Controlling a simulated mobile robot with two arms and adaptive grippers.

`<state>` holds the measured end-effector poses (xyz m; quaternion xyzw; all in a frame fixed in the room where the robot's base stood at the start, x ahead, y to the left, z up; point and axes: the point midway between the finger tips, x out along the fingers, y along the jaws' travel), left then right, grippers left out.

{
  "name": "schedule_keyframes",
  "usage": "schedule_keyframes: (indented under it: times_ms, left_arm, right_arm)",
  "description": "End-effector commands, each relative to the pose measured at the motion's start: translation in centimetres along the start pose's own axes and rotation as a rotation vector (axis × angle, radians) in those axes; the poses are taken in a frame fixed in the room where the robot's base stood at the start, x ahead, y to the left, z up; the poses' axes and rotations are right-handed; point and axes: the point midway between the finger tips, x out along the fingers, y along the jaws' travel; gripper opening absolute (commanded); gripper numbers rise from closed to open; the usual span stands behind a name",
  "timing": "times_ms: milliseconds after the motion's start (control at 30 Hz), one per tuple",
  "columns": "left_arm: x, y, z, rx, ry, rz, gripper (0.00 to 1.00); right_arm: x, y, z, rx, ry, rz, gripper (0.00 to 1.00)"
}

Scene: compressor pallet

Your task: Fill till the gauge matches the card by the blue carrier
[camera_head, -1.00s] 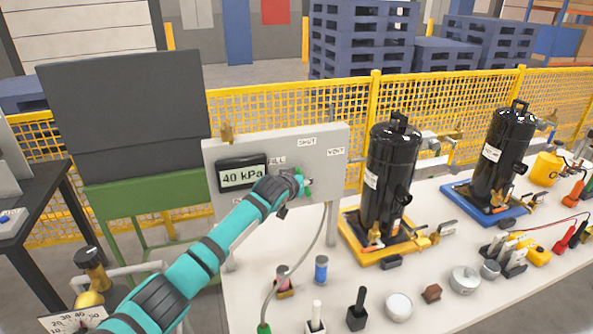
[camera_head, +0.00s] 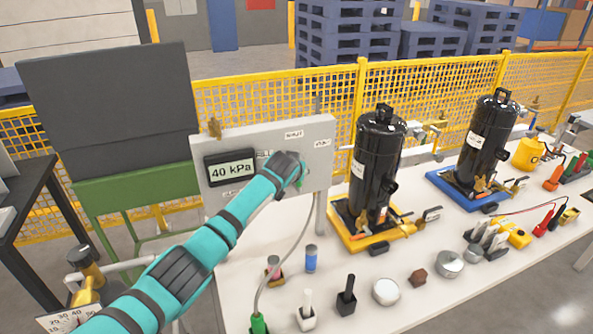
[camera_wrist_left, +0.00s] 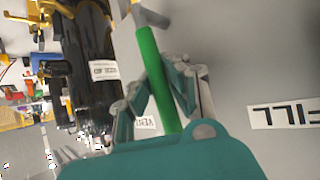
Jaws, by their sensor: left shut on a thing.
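The gauge display (camera_head: 231,170) on the grey panel (camera_head: 319,155) reads 40 kPa. My left gripper (camera_head: 296,171) is at the panel, right of the display, shut on a green handle. In the left wrist view the green handle (camera_wrist_left: 152,70) runs between the fingers (camera_wrist_left: 158,88), near the FILL label (camera_wrist_left: 287,114) and the VENT label (camera_wrist_left: 145,122). The blue carrier (camera_head: 450,188) bears a black compressor (camera_head: 486,138) on the right. No card with a readable value shows beside it. My right gripper is out of view.
A yellow carrier (camera_head: 350,240) with another black compressor (camera_head: 377,160) stands right of the panel. A hose (camera_head: 285,256) hangs below the panel. Cans, blocks and round weights crowd the front of the white table (camera_head: 235,285). A yellow mesh fence (camera_head: 440,88) runs behind.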

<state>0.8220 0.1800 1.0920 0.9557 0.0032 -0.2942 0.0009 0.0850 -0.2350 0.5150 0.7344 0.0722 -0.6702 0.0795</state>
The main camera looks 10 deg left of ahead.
Motion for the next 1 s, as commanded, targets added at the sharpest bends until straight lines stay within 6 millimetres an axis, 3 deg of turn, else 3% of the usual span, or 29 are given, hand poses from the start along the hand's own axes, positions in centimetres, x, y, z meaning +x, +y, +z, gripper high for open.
schedule_keyframes:
  times_ms: [33,267,300,400,1000]
  left_arm:
    - [-0.25,0.8,-0.59,-0.005,0.013,0.016,0.0]
    - [-0.25,0.83,-0.57,-0.006,0.013,0.017,0.0]
    - [-0.25,0.83,-0.57,-0.006,0.013,0.017,0.13]
    - [-0.22,0.74,-0.49,-0.005,0.011,0.015,0.26]
    - [-0.52,0.25,-0.05,-0.002,0.003,0.006,0.27]
  right_arm:
    - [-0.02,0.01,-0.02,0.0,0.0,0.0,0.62]
    - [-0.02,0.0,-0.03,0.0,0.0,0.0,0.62]
    - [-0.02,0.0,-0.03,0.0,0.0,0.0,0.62]
    - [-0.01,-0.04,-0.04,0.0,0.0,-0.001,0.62]
    - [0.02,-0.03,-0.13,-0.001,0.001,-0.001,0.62]
